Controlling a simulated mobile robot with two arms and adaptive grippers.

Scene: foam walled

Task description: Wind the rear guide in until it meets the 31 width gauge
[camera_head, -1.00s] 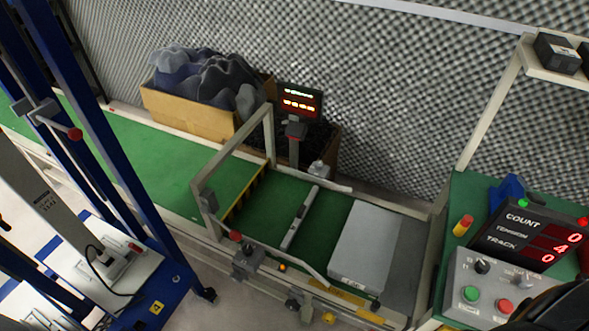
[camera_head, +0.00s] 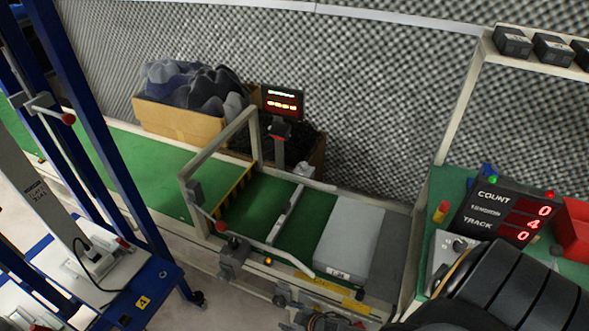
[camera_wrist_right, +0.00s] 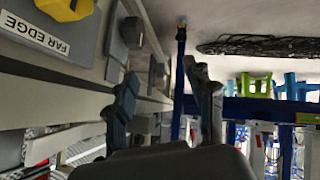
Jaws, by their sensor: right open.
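In the head view a pale rear guide rail (camera_head: 318,184) runs along the far side of the green belt. A thin grey bar (camera_head: 287,214), perhaps the 31 width gauge, lies across the belt; its marking is unreadable. Whether it touches the rear guide I cannot tell. A crank with a red knob (camera_head: 220,227) sits on the front side. My right arm comes in from the lower right, its gripper (camera_head: 325,321) low at the front of the machine. In the right wrist view my right gripper (camera_wrist_right: 164,95) is open and empty, near a FAR EDGE label (camera_wrist_right: 36,33). My left gripper is not seen.
A grey slab (camera_head: 349,238) lies on the belt's right end. A pale frame (camera_head: 187,190) arches over the belt. Behind stand a carton of dark cloths (camera_head: 178,121) and a lit display (camera_head: 283,102). A COUNT panel (camera_head: 503,214) stands at right. A blue frame (camera_head: 120,160) is at left.

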